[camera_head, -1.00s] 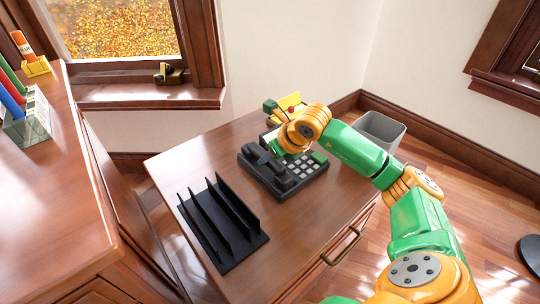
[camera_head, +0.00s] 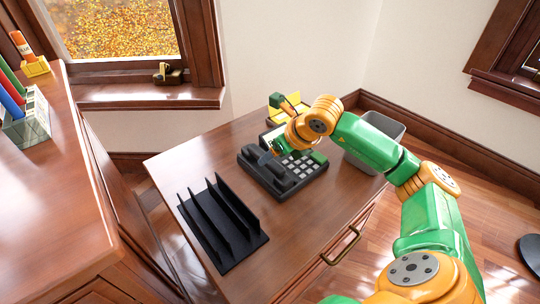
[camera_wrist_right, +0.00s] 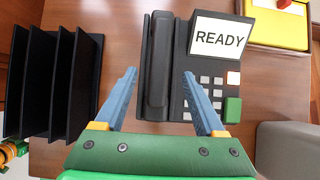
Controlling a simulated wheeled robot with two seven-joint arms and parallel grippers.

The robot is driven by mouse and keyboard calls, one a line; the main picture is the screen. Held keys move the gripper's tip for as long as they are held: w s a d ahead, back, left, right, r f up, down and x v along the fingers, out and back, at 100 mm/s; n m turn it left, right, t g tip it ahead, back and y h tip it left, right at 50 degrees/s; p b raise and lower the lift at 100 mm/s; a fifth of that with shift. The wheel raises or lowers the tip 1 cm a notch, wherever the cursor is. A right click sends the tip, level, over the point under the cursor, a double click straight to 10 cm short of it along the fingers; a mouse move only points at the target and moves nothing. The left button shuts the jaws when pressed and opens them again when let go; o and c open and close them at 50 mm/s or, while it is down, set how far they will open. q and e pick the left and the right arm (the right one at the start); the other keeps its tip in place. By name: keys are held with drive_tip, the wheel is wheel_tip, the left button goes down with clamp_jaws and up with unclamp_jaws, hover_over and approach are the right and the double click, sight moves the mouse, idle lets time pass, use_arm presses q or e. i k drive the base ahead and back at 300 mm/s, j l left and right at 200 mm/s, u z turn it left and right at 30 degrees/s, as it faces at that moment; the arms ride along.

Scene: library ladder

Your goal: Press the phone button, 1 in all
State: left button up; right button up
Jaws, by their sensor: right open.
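A black desk phone (camera_head: 268,172) sits on the wooden desk. The green button also shows in the head view (camera_head: 320,157). My right gripper (camera_wrist_right: 159,72) is open and empty above the phone, its fingers on either side of the handset in the wrist view. The right fingertip overlaps the keypad's left side. Whether it touches cannot be told. My left gripper is out of view.
A black file rack (camera_head: 222,225) stands left of the phone. A yellow box with a red knob (camera_wrist_right: 277,22) lies behind it. A grey bin (camera_head: 385,128) stands beside the desk. The desk front (camera_head: 290,235) is clear.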

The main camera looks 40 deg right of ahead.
sight(316, 156)
drive_tip(key=k+l, duration=0.1)
drive_tip(key=k, duration=0.9)
